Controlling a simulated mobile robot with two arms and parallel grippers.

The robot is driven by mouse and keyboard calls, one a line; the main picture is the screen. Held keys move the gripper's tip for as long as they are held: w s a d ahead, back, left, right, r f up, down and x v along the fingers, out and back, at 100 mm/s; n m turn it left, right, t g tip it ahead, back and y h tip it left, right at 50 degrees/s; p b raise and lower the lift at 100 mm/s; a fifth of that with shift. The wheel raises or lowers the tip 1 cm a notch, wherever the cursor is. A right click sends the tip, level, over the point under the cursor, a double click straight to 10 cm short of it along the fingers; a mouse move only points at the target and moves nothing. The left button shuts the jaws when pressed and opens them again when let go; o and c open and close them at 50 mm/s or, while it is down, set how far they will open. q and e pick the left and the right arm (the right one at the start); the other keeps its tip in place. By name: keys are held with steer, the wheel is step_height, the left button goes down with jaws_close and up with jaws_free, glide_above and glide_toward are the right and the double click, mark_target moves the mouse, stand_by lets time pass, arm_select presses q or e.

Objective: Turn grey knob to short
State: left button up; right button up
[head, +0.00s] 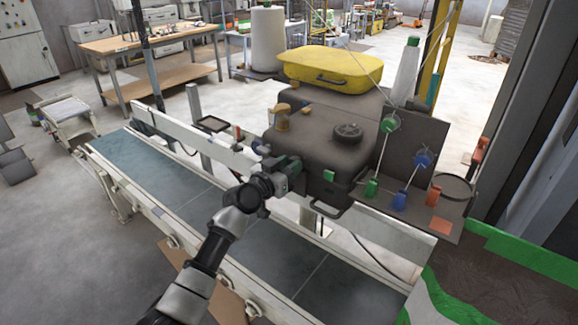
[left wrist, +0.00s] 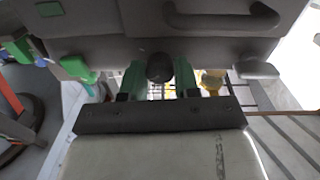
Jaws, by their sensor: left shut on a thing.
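The dark grey bagging machine (head: 315,145) stands behind the conveyor. My left gripper (head: 291,174) reaches its front left side. In the left wrist view the green fingers of my left gripper (left wrist: 160,78) stand on either side of a round dark grey knob (left wrist: 160,67) on the machine's face, and they are shut on it. The knob is hidden behind the gripper in the head view. Its pointer and any "short" mark cannot be made out. My right gripper is in neither view.
The conveyor belt (head: 180,182) runs below my left arm, with a pale rail behind it. A yellow case-like top (head: 332,66), a black handwheel (head: 347,132) and green, blue (head: 399,201) and orange parts sit on or beside the machine. A handle (left wrist: 225,18) is close above the knob.

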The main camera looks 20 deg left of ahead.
arm_select(q)
steer(key=shift+n, duration=0.3)
steer(key=shift+n+t, duration=0.3)
steer(key=shift+n, duration=5.4)
steer(key=o, duration=0.9)
steer(key=shift+s+f, duration=0.1)
